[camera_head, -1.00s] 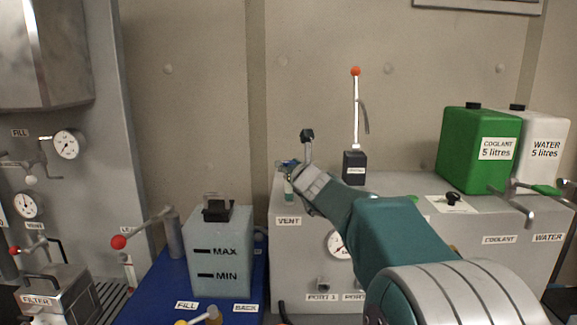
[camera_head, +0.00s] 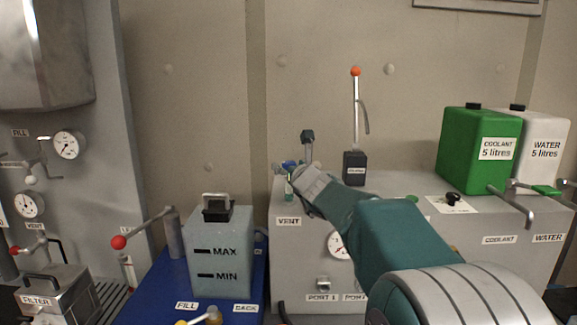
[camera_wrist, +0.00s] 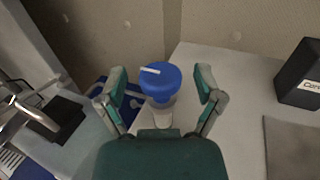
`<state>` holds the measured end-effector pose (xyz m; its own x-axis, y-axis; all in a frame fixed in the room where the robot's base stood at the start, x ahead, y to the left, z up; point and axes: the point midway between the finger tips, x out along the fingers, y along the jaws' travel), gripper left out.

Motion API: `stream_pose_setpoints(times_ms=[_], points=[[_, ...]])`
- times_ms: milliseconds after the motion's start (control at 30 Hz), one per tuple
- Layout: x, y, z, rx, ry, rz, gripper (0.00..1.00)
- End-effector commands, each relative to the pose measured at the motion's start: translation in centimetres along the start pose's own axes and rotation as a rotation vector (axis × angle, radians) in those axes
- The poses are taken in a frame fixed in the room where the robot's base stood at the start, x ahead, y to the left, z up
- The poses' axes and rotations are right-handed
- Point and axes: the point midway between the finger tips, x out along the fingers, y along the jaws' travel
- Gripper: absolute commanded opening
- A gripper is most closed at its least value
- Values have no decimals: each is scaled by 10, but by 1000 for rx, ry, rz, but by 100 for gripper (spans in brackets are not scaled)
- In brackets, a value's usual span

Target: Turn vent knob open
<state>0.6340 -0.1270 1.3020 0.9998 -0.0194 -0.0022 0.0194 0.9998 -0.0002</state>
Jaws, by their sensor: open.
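The vent knob (camera_wrist: 160,82) is blue and round with a white line on its top, on a pale stem. In the wrist view it stands between the two spread fingers of my gripper (camera_wrist: 160,92), with a gap on each side. In the head view the knob (camera_head: 289,164) shows only in part above the VENT label (camera_head: 288,221), at the left end of the grey cabinet (camera_head: 300,255). My gripper (camera_head: 290,182) is at the knob there, and my wrist hides part of it. The gripper is open and holds nothing.
A black block with an orange-tipped lever (camera_head: 356,110) stands to the right of my gripper. A green coolant can (camera_head: 470,160) and a white water can (camera_head: 545,140) stand further right. A MAX/MIN tank (camera_head: 215,262) and a red-knobbed lever (camera_head: 119,242) are left.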

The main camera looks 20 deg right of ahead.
Motion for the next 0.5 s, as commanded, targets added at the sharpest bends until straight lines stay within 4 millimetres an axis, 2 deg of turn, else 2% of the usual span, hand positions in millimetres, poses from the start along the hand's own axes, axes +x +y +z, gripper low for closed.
stream_pose_setpoints(times_ms=[500], points=[[-90,0,0,-2,-1,-2,85]])
